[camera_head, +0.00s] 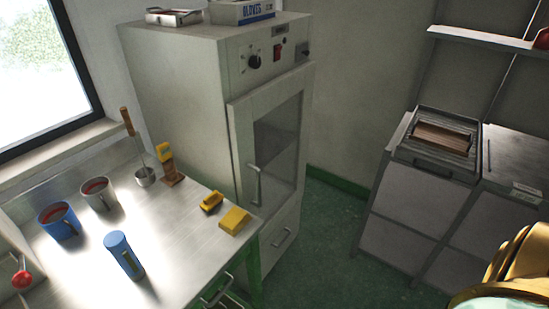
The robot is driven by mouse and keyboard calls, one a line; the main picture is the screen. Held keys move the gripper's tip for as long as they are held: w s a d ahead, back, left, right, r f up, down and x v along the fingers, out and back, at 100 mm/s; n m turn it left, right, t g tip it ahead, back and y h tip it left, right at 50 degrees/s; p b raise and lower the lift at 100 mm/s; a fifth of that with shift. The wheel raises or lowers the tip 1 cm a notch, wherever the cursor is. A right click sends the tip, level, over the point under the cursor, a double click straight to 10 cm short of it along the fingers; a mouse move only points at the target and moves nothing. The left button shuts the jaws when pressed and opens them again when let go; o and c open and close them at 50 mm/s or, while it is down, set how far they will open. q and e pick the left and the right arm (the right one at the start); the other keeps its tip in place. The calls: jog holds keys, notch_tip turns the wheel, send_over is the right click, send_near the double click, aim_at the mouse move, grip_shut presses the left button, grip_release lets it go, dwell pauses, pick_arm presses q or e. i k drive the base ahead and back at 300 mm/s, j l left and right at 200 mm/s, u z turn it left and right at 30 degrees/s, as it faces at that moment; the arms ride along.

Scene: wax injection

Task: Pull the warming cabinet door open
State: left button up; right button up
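The warming cabinet (180,95) is a tall pale-grey box standing against the wall behind the steel table. Its door (236,150) has a light frame around a dark glass window (277,145). A vertical bar handle (256,185) is on the door's left side, low down. The door stands a little proud of the cabinet front; I cannot tell whether it is fully shut or slightly ajar. Nothing touches the handle. Neither of my grippers is in view.
The steel table (165,235) reaches close to the door's lower left. Green floor (325,235) is clear before the cabinet. Grey units (415,195) stand right.

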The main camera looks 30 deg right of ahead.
aim_at(246, 109)
jog(key=l+z, duration=0.2)
jog(key=z, duration=0.15)
jog(key=k+l+z, duration=0.1)
jog(key=l+z, duration=0.35)
jog(key=z, duration=0.2)
